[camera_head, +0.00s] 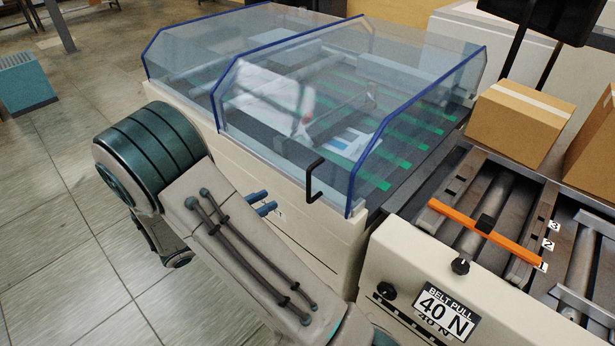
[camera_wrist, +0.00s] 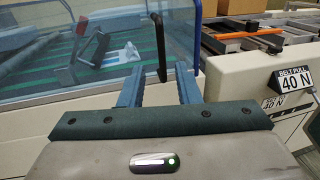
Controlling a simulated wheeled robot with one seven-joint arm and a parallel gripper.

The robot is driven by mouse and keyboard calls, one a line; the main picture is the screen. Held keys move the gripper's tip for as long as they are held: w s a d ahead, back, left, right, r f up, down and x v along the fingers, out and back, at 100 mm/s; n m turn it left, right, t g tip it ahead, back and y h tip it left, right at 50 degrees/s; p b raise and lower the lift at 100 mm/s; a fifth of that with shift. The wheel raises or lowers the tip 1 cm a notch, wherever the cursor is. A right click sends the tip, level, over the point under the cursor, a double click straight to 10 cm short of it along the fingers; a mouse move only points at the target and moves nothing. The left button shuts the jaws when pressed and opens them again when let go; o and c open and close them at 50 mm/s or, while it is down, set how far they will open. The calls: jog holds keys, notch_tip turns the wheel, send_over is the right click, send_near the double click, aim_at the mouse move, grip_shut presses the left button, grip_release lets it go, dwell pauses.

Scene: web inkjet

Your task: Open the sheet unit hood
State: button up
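The sheet unit hood (camera_head: 420,98) is a clear cover with blue edges, lying down over the green-striped sheet bed. Its black bar handle (camera_head: 314,181) is on the front panel, near the right corner. In the wrist view the handle (camera_wrist: 158,48) appears upright, its lower end between the finger lines. My gripper (camera_head: 263,203) has blue fingers and is in front of the cream body, left of and below the handle. In the wrist view my gripper (camera_wrist: 158,76) is open with a wide, empty gap. The fingers do not appear to touch the handle; the exact distance is unclear.
Right of the hood stands a cream panel (camera_head: 385,250) with knobs and a "BELT PULL 40 N" sign (camera_head: 433,303). Beyond it are rollers, an orange bar (camera_head: 485,233) and cardboard boxes (camera_head: 519,122). Open tiled floor lies to the left, with a blue bin (camera_head: 26,84).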

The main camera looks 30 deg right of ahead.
jog(key=p, duration=0.3)
send_over(309, 201)
jog(key=shift+w+d, duration=0.1)
jog(key=shift+w, duration=0.2)
grip_shut()
